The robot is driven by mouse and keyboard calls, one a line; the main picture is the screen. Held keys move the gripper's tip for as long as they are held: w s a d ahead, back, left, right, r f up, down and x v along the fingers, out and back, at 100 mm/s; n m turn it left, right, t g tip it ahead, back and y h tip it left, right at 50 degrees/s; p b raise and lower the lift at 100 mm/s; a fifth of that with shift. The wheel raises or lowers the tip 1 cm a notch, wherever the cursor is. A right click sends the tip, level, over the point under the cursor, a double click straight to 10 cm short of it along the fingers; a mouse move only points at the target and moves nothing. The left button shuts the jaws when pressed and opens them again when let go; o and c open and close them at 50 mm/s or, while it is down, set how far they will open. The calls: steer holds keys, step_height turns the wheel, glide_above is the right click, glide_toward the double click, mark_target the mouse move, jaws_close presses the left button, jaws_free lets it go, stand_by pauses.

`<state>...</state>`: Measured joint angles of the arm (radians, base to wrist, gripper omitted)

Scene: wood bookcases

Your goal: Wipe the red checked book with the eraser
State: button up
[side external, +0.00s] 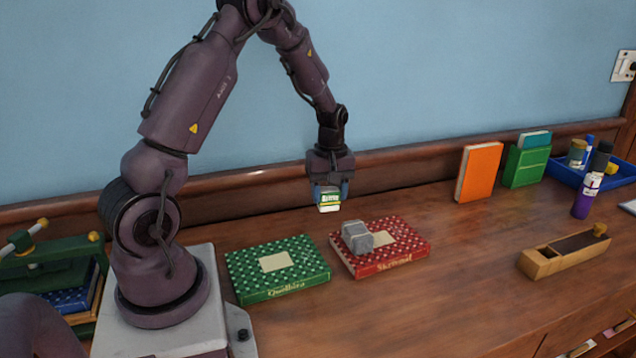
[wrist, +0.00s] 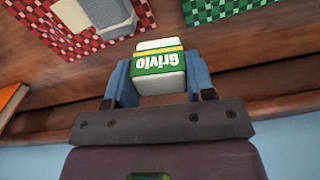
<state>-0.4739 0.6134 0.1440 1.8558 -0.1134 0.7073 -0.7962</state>
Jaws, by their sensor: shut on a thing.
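The red checked book (side external: 405,254) lies flat on the wooden top, right of a green checked book. A grey block (side external: 357,237) rests on its left part, beside the pale label. The eraser (side external: 328,199) is white with a green and yellow sleeve. My gripper (side external: 329,190) is shut on the eraser and holds it in the air, behind the red book and the green book. In the wrist view the eraser (wrist: 159,68) sits between the blue fingers, its "Grivlo" print upside down. The red checked book (wrist: 84,42) shows at the upper left there, with the grey block (wrist: 103,14) on it.
The green checked book (side external: 295,270) lies left of the red one, with a narrow gap. An orange book (side external: 478,172) and a green book box (side external: 525,166) stand at the back right. A wooden plane-like tool (side external: 563,254), a purple bottle (side external: 590,183) and a blue tray (side external: 565,171) are further right.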

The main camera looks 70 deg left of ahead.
steer(key=w+d, duration=0.3)
steer(key=w, duration=0.6)
steer(key=w+d, duration=0.3)
steer(key=w, duration=0.6)
steer(key=shift+n, duration=0.4)
steer(key=shift+s+f, duration=0.1)
steer(key=shift+f, duration=3.45)
steer(key=shift+a+f, duration=0.45)
steer(key=shift+f, duration=0.25)
steer(key=shift+c, duration=0.4)
steer(key=shift+s+a, duration=0.15)
steer(key=shift+a, duration=1.35)
steer(key=shift+s+a, duration=0.15)
steer(key=shift+a, duration=1.35)
steer(key=shift+w+d, duration=0.15)
steer(key=shift+d, duration=1.55)
steer(key=shift+w+d, duration=0.15)
steer(key=shift+d, duration=1.55)
steer(key=shift+d+r, duration=0.15)
step_height(320, 180, up, 8)
